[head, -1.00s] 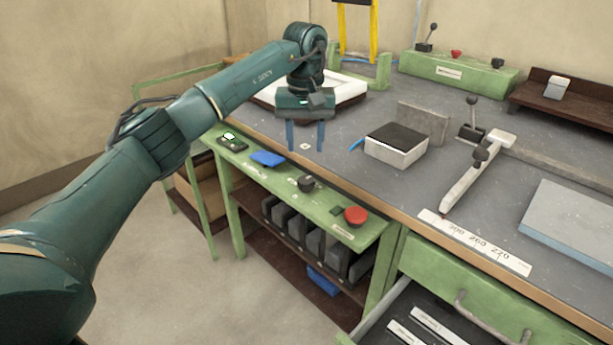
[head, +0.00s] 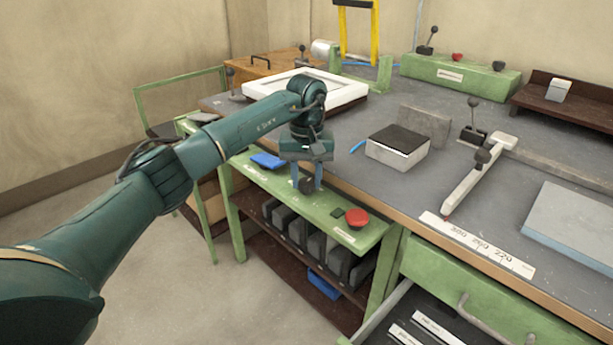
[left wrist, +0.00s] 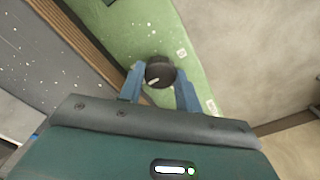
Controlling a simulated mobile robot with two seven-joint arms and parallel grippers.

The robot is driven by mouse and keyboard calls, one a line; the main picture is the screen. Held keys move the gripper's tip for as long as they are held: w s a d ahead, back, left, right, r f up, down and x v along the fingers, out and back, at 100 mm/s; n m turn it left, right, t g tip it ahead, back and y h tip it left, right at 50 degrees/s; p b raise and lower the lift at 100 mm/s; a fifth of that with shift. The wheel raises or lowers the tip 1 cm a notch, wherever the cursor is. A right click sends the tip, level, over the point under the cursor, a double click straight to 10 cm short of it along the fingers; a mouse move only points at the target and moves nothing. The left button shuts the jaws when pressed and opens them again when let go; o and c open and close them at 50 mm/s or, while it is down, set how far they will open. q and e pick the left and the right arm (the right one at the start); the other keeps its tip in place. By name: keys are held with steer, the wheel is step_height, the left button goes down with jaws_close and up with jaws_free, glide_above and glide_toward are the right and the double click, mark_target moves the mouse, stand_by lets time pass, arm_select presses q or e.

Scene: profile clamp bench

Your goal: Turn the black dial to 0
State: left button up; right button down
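The black dial (head: 307,187) sits on the green control strip (head: 335,222) along the bench's front. My left gripper (head: 308,184) is over it, pointing down, with one blue finger on each side. In the left wrist view the dial (left wrist: 160,70) shows between the two fingertips (left wrist: 160,72), with a pale pointer mark on its face toward the lower left. The fingers are apart; a narrow gap seems to remain, and I cannot tell whether either touches the dial. The scale marks around the dial are too small to read. My right gripper is not in view.
A red button (head: 357,217) and a small dark-green button are right of the dial on the strip. A blue piece (head: 268,160) lies to its left. The bench top (head: 370,200) rises behind, with a grey block (head: 398,150). An open drawer is at lower right.

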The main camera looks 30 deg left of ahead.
arm_select(q)
steer(key=c, duration=0.5)
steer(key=shift+o, duration=0.2)
